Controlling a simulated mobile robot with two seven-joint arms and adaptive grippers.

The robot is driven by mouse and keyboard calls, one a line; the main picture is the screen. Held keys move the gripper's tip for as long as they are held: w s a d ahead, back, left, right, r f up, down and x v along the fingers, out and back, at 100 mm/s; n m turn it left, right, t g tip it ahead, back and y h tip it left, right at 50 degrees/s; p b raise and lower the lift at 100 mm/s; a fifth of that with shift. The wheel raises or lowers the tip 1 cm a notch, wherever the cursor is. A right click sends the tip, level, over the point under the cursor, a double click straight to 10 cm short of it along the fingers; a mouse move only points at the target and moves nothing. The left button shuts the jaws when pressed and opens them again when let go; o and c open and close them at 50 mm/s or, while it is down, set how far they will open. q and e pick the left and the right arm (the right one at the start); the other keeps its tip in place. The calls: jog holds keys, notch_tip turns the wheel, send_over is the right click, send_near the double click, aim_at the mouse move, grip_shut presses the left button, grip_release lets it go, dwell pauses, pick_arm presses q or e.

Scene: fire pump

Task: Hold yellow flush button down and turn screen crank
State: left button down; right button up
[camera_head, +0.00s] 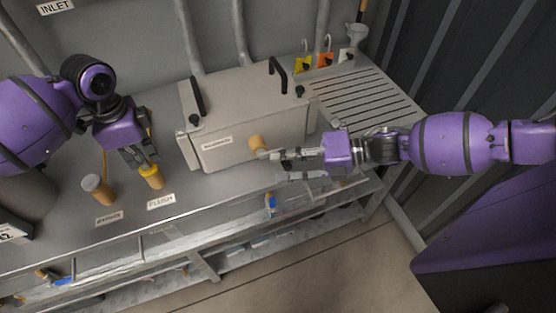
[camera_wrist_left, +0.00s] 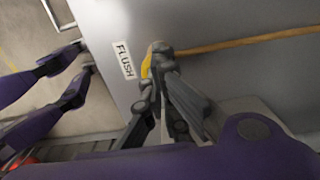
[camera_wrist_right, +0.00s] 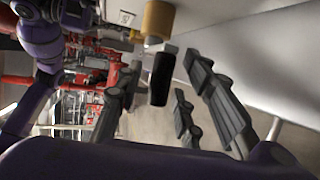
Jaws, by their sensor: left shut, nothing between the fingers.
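The yellow flush button (camera_head: 152,176) tops a tan cylinder above the FLUSH label. My left gripper (camera_head: 146,164) is shut and empty, with its fingertips at the button, seemingly touching it. The left wrist view shows a yellow sliver of the button (camera_wrist_left: 146,68) beside the fingertips (camera_wrist_left: 158,50); whether it is pressed down is unclear. The screen crank (camera_head: 257,144) has a tan cylinder on the front of the grey box. My right gripper (camera_head: 272,166) is open beside it. In the right wrist view, the crank's black handle (camera_wrist_right: 161,78) appears between the spread fingers (camera_wrist_right: 165,75).
The grey lidded box (camera_head: 215,150) stands on the metal worktop. A second tan knob (camera_head: 97,187) with a pale top stands left of the flush button. A slotted drain area (camera_head: 365,100) lies at the right. Yellow and orange tags (camera_head: 325,61) hang behind it.

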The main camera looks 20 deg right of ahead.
grip_shut()
jog(key=shift+a+f+m+t+y, duration=0.1)
jog(key=shift+f+m+t+y, duration=0.4)
jog(key=shift+y, duration=0.4)
jog(key=shift+a+f+m+t+y, duration=0.15)
jog(key=shift+f+m+t+y, duration=0.25)
jog(key=shift+y, duration=0.8)
grip_release()
